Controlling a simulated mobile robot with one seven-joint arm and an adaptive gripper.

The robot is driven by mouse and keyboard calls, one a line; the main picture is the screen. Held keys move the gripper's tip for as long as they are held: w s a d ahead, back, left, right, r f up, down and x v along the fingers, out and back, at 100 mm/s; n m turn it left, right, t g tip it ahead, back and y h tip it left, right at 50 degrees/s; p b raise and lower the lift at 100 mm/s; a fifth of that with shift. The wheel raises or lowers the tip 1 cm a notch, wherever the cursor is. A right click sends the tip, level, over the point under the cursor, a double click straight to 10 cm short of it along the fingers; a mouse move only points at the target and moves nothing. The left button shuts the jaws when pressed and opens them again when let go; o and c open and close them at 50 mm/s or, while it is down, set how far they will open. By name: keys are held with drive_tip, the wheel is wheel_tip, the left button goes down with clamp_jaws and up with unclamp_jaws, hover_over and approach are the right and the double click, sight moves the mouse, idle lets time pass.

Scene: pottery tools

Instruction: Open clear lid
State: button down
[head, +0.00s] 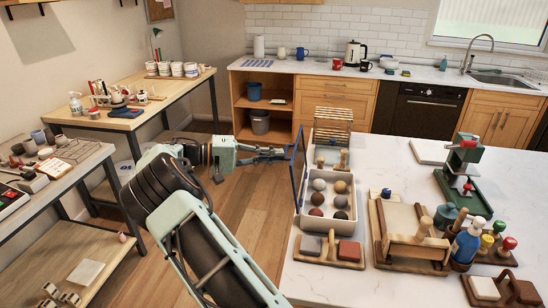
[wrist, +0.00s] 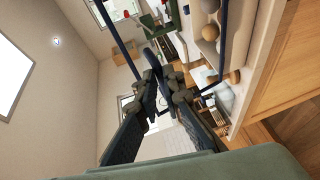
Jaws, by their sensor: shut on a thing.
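The clear lid (head: 299,168) has a dark blue frame and stands roughly upright along the left side of a pale box (head: 326,224). The box's top is uncovered, and several round balls in grey, tan and dark red show in its compartments. My gripper (head: 286,153) reaches in from the left and is shut on the lid near its far upper part. In the wrist view, my gripper's dark fingers (wrist: 156,62) come together at the lid's blue frame (wrist: 113,30). The exact contact is partly hidden by the fingers.
The box stands at the left edge of a white counter (head: 400,285). A wooden rack (head: 333,123) is behind it and a block holder (head: 328,250) in front. Wooden tools and bottles crowd the right. Open floor (head: 235,205) lies left of the counter.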

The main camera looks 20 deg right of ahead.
drive_tip(key=shift+s+f, duration=0.1)
drive_tip(key=shift+f, duration=0.3)
drive_tip(key=c, duration=2)
unclamp_jaws()
drive_tip(key=shift+d, duration=0.1)
drive_tip(key=shift+c, duration=0.2)
drive_tip(key=shift+r, duration=0.1)
drive_tip(key=v, duration=1.2)
